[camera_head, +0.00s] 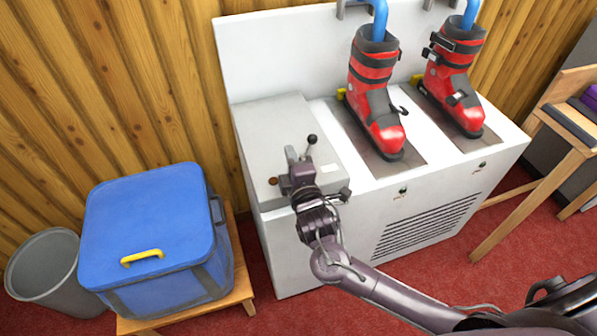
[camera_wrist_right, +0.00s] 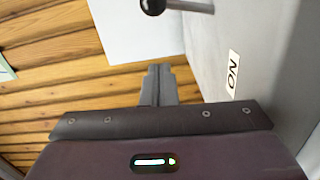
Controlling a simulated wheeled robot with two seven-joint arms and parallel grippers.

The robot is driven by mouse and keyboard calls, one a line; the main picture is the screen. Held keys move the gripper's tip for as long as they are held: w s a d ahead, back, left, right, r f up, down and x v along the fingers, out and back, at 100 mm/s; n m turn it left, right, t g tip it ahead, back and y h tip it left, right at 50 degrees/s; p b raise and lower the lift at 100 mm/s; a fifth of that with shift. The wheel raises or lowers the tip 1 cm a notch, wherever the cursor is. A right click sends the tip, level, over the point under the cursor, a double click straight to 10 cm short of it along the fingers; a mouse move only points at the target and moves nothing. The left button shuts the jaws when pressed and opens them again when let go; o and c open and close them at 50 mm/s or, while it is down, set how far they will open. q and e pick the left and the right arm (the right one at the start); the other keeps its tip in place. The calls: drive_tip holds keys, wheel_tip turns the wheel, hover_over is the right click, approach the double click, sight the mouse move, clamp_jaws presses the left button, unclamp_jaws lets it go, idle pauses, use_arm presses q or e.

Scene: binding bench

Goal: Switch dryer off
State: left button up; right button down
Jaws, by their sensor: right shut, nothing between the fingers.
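The boot dryer (camera_head: 250,240) is a white cabinet with a grey box (camera_head: 268,125) on its left part. A lever with a black ball knob (camera_head: 312,139) stands up from this box. My right gripper (camera_head: 291,153) is shut and empty over the box, just left of the lever and apart from the knob. In the right wrist view, the shut fingers (camera_wrist_right: 160,84) point toward the wall. The knob (camera_wrist_right: 153,6) and part of its metal rod (camera_wrist_right: 190,6) show at the top edge, beyond the fingertips. An "ON" label (camera_wrist_right: 233,72) is on the grey surface at right. The lever's base is hidden. My left gripper is out of view.
Two red ski boots (camera_head: 375,95) (camera_head: 452,75) stand on the dryer under blue hoses. A blue cool box (camera_head: 150,235) on a wooden stand and a grey bin (camera_head: 42,266) are at left. A wooden bench (camera_head: 545,175) is at right.

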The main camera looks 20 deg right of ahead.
sight(310, 147)
drive_tip(key=d, duration=0.1)
drive_tip(key=w+d, duration=0.1)
drive_tip(key=d, duration=0.1)
drive_tip(key=shift+w+d+f, duration=0.1)
drive_tip(key=shift+d, duration=0.35)
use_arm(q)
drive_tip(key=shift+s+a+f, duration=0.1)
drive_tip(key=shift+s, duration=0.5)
